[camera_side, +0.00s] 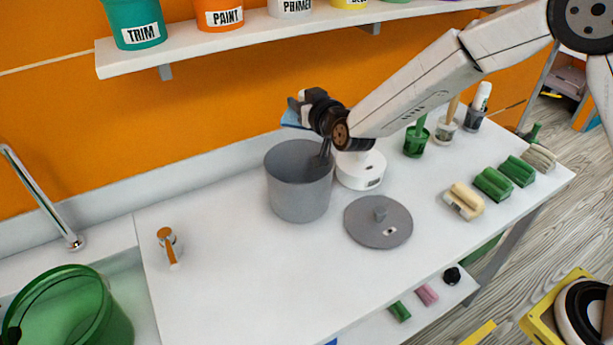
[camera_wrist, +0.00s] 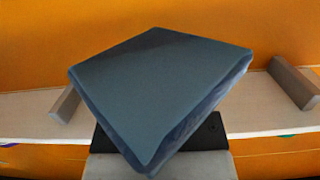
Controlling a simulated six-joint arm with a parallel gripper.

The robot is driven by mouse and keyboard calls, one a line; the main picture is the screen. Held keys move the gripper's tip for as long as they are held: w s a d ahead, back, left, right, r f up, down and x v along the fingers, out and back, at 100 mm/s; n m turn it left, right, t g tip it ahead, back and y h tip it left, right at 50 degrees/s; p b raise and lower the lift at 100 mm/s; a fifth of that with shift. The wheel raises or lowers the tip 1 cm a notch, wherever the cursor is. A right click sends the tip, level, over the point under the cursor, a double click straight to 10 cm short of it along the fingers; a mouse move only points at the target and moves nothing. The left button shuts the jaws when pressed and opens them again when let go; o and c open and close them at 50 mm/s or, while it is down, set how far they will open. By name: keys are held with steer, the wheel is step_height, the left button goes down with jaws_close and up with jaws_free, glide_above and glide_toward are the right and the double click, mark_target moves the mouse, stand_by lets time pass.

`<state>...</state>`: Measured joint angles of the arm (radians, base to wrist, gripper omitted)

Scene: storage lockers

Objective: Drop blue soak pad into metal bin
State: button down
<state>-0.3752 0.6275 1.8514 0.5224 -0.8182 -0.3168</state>
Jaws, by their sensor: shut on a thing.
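The blue soak pad (camera_wrist: 160,90) fills the middle of the wrist view as a flat, tilted blue-grey slab. In the side view only a small blue part of the pad (camera_side: 291,119) shows beside my gripper (camera_side: 300,106). My gripper is shut on the pad and holds it raised; its dark body also shows below the pad in the wrist view. The open grey metal bin (camera_side: 298,197) stands upright on the white counter. My gripper appears above the bin's back rim; the exact depth between them is unclear. The bin's floor is hidden.
The round grey lid (camera_side: 379,228) lies right of the bin. A white round device (camera_side: 360,172) stands close behind it. A shelf (camera_side: 230,43) with paint pots runs above. Several sponges and brushes sit right.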

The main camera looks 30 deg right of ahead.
steer(key=shift+f, duration=1.25)
steer(key=shift+c, duration=1.6)
jaws_free()
steer(key=shift+s, duration=0.1)
steer(key=s+r, duration=0.1)
steer(key=s, duration=0.6)
steer(key=shift+s, duration=0.3)
